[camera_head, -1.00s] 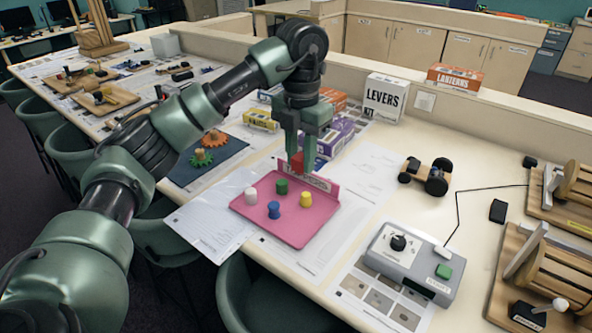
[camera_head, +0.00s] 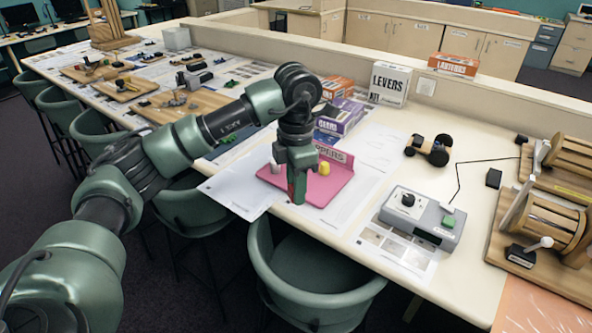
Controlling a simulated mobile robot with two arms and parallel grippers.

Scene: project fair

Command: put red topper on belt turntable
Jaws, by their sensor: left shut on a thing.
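My left gripper (camera_head: 297,197) is shut on the red topper (camera_head: 291,187), which shows only as a narrow red patch between the fingers. The gripper is in front of the pink toppers tray (camera_head: 335,186), near its front edge; its exact height above the tray is hard to tell. A yellow topper (camera_head: 324,169) and a white topper (camera_head: 276,166) show in the tray. The gripper hides the tray's middle, and the green and blue toppers are not visible. I cannot pick out the belt turntable with certainty. My right gripper is not in view.
A grey control box (camera_head: 417,218) with a green button stands right of the tray. A small wheeled cart (camera_head: 428,149) and wooden drum devices (camera_head: 545,225) are further right. Kit boxes, including the levers kit (camera_head: 389,84), stand behind. A green chair (camera_head: 310,275) is in front.

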